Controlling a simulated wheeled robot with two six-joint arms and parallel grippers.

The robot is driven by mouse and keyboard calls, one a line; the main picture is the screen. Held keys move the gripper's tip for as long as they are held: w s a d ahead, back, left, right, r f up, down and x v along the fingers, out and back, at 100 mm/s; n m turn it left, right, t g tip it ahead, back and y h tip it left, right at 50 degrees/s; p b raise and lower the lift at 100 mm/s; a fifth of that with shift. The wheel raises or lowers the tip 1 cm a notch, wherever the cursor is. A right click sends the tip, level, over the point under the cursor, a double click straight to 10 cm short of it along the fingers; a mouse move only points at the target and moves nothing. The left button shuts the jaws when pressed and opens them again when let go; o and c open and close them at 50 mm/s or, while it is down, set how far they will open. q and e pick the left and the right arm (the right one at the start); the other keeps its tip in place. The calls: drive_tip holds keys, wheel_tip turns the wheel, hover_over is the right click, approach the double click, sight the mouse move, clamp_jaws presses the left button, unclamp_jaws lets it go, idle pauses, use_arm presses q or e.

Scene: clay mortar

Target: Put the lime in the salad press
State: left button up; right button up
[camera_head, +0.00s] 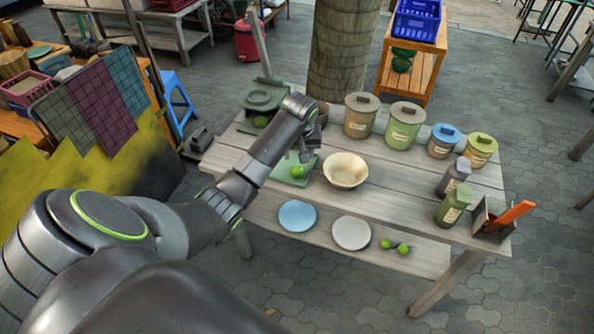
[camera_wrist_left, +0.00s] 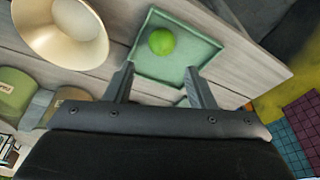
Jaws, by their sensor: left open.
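A green lime (camera_head: 297,171) sits on a shallow square green tray (camera_head: 279,174) on the wooden table. In the left wrist view the lime (camera_wrist_left: 162,41) lies inside the raised rim of the tray (camera_wrist_left: 206,50). My left gripper (camera_head: 304,156) is just above the tray beside the lime. Its two fingers (camera_wrist_left: 158,72) are apart with nothing between them, and the lime is a little beyond their tips. A dark green press-like device (camera_head: 262,96) with a long upright handle stands at the table's back left, likely the salad press. A green round thing (camera_head: 261,121) shows at its lower part.
A cream bowl (camera_head: 346,170) stands right of the tray. Several lidded jars (camera_head: 405,125) line the back and right. A holder with an orange-handled tool (camera_head: 495,216) is at the right end. Plates (camera_head: 297,216) and green fruits (camera_head: 403,249) lie on the lower front shelf.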

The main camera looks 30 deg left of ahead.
sight(297, 168)
use_arm(q)
drive_tip(key=shift+x, duration=5.15)
drive_tip(key=shift+a, duration=0.1)
drive_tip(key=c, duration=0.8)
wheel_tip(297, 168, up, 10)
drive_tip(key=shift+r, duration=0.1)
drive_tip(key=shift+c, duration=0.2)
